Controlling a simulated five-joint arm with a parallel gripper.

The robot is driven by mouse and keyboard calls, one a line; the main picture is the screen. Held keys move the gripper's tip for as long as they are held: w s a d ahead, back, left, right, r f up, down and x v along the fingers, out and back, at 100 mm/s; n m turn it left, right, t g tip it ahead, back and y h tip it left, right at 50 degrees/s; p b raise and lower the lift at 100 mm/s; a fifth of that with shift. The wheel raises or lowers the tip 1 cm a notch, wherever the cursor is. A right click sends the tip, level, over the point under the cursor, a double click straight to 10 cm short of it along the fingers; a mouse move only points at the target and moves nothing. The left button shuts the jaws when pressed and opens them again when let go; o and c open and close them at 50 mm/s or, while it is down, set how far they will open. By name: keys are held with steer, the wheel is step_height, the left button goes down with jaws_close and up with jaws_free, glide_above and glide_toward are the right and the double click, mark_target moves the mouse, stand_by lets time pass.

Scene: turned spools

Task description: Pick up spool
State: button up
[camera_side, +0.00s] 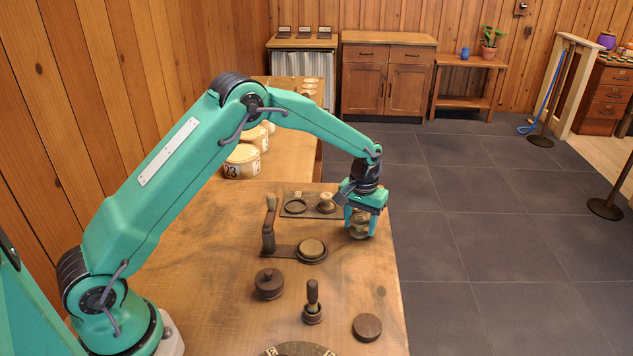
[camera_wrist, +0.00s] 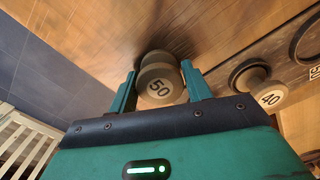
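In the wrist view, the spool (camera_wrist: 160,83) has a grey top marked 50 and sits between my two fingers. My gripper (camera_side: 361,216) is lowered over it, with a teal finger on either side. In the wrist view my gripper (camera_wrist: 159,70) looks open, with narrow gaps beside the spool. Its lower part is partly hidden by the fingers in the side view. A second spool (camera_side: 326,203), marked 40 in the wrist view (camera_wrist: 268,96), stands on a dark board.
The dark board (camera_side: 296,206) lies just left of my gripper. Nearer are a brush on a stand (camera_side: 269,225), a round pad (camera_side: 312,249), a lidded pot (camera_side: 269,284), a handled tool (camera_side: 313,303) and a brown disc (camera_side: 367,327). The table's right edge is close.

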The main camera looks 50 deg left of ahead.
mark_target(361, 220)
steer(key=c, duration=0.5)
steer(key=shift+r, duration=0.15)
steer(key=shift+r, duration=0.55)
steer(key=r, duration=0.3)
steer(key=shift+s+d+r, duration=0.1)
steer(key=shift+s+d, duration=0.05)
steer(key=shift+d, duration=0.15)
steer(key=s+d+r, duration=0.2)
steer(key=d, duration=0.1)
steer(key=s+d+r, duration=0.2)
steer(key=d, duration=0.1)
steer(key=s+d+r, duration=0.2)
steer(key=d, duration=0.1)
steer(key=shift+s+d+r, duration=0.1)
steer(key=shift+r, duration=0.1)
